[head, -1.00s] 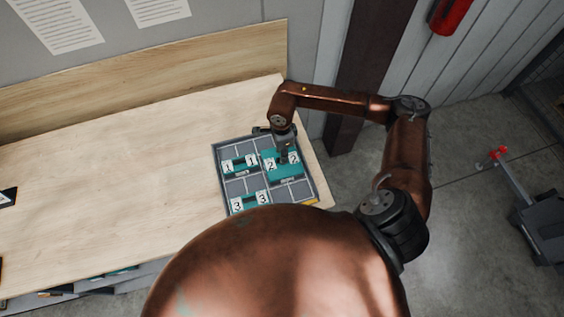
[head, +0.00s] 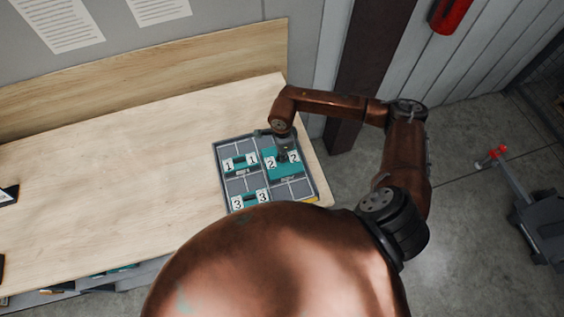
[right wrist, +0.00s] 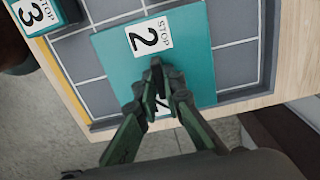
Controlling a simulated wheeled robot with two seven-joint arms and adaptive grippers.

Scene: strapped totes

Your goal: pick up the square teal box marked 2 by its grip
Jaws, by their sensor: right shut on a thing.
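The square teal box marked 2 (head: 284,172) is at the right back of a grey divided tray (head: 222,180) on the bench. My right gripper (head: 284,154) comes down on it from above. In the right wrist view the box (right wrist: 198,52) fills the middle, and my right gripper (right wrist: 168,82) is shut at its centre on its grip, which the fingers mostly hide. One label with a 2 is clear; the other is largely covered by the fingers. I cannot tell whether the box is clear of the tray floor. My left gripper is not in view.
A teal box marked 1 (head: 240,166) sits left of box 2, and a teal box marked 3 (head: 250,200) sits toward the front of the tray. A wooden back panel (head: 150,72) stands behind.

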